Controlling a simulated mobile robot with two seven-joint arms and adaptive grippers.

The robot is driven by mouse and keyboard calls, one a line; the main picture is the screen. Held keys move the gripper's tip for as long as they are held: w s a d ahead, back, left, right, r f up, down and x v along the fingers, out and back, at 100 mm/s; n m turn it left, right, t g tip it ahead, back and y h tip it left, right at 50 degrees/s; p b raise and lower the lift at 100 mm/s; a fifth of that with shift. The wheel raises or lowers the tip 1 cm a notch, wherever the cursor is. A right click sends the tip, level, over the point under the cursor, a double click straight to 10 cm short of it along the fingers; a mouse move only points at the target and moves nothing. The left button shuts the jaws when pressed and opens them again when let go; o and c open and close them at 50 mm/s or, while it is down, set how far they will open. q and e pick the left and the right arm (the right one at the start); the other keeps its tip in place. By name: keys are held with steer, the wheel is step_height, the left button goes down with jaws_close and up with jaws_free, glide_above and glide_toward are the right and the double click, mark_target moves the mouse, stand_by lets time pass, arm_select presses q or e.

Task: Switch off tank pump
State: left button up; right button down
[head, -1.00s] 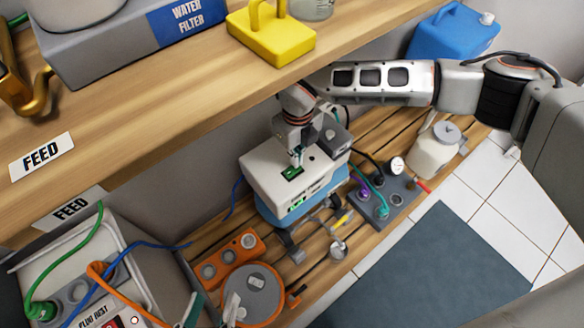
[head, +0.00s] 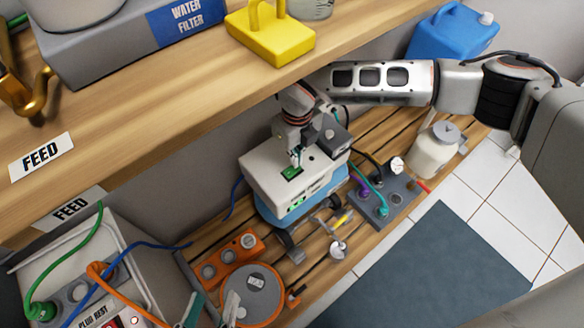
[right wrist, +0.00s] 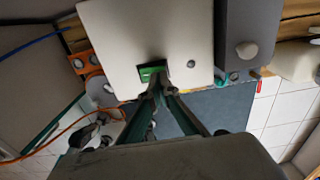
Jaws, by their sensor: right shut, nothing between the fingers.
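The pump is a white box with a blue base (head: 262,168), standing on the slatted wooden bench. A green switch (head: 291,174) is set in its top, and it also shows in the right wrist view (right wrist: 152,73). My right gripper (head: 297,156) points down at the switch with its fingers together and empty. In the right wrist view its fingertips (right wrist: 158,84) are at the switch edge and partly cover it; I cannot tell whether they touch. My left gripper (head: 212,309) is at the bottom edge of the head view, its fingers apart, partly cut off.
A shelf edge (head: 170,130) overhangs the bench at the back. A grey block with knobs and hoses (head: 385,208) and a white jar (head: 434,152) stand to the pump's right. An orange block (head: 232,256) and a round grey-topped orange item (head: 252,292) lie in front.

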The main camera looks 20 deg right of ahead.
arm_select(q)
steer(key=shift+s+f, duration=0.1)
steer(key=shift+f, duration=0.15)
arm_select(e)
steer(key=shift+f, duration=1.15)
stand_by(0.7)
steer(key=shift+w+r+p, duration=0.1)
steer(key=shift+r+p, duration=0.35)
steer(key=shift+r, duration=0.55)
steer(key=shift+r+p, duration=1.65)
steer(key=shift+r, duration=1)
arm_select(q)
steer(key=w+r+t, duration=0.1)
steer(key=w+r, duration=0.2)
steer(key=r, duration=0.5)
steer(key=shift+r+m+t, duration=0.2)
steer(key=shift+m+t, duration=0.1)
steer(key=shift+t, duration=0.1)
arm_select(e)
steer(key=shift+f, duration=0.1)
arm_select(q)
steer(key=shift+w, duration=0.1)
